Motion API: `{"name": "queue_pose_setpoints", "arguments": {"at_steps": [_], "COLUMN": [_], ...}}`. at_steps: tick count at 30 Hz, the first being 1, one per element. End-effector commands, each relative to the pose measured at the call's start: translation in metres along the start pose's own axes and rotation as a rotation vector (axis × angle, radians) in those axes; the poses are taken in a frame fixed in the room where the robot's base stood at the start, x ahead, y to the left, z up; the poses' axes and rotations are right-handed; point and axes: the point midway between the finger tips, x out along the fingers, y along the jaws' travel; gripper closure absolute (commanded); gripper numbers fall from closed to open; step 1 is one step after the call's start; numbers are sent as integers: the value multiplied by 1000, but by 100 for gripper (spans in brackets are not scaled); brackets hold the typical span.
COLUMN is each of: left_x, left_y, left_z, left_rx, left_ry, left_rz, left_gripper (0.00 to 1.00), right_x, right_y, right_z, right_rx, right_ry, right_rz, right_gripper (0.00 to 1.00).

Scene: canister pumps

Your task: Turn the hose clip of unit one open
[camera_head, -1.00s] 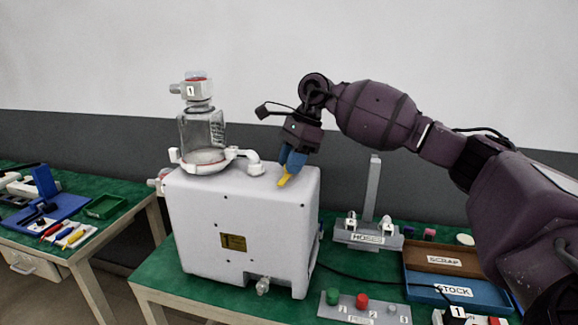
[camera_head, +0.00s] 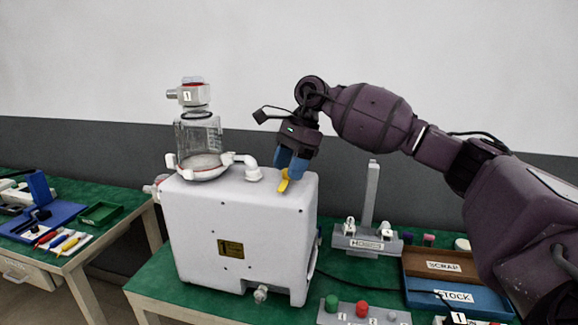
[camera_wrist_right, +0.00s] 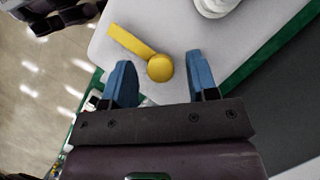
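Unit one is a pale grey box (camera_head: 200,225) with a yellow "1" plate and a clear jar on top. The yellow clip (camera_head: 284,181) lies on its top near the right end. In the right wrist view the clip (camera_wrist_right: 131,42) is a flat bar with a round knob at one end. My right gripper (camera_head: 291,170) is above it, blue fingers apart. In the wrist view the open fingers (camera_wrist_right: 160,62) stand on either side of the round end, with gaps to both; whether the tips are at its height I cannot tell. My left gripper is not in view.
The glass jar (camera_head: 198,135) and a white elbow pipe (camera_head: 253,171) stand on the box left of the gripper. A hoses rack (camera_head: 366,243), a scrap tray (camera_head: 443,254) and a button panel (camera_head: 360,313) are to the right. A second green bench (camera_head: 125,188) is at left.

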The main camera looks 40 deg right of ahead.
Motion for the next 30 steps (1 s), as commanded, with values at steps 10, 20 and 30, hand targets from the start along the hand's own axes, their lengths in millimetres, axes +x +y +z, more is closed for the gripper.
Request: {"name": "queue_pose_setpoints", "arguments": {"at_steps": [10, 20, 30], "left_x": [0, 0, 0], "left_y": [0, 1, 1], "left_z": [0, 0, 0], "left_rx": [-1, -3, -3], "left_ry": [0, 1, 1], "left_rz": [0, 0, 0], "left_gripper": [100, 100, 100], "right_x": [-4, -59, -102], "right_y": [0, 0, -1], "right_z": [0, 0, 0], "right_rx": [1, 2, 1], "right_ry": [0, 0, 0], "right_rz": [2, -1, 1], "right_gripper": [47, 47, 47]}}
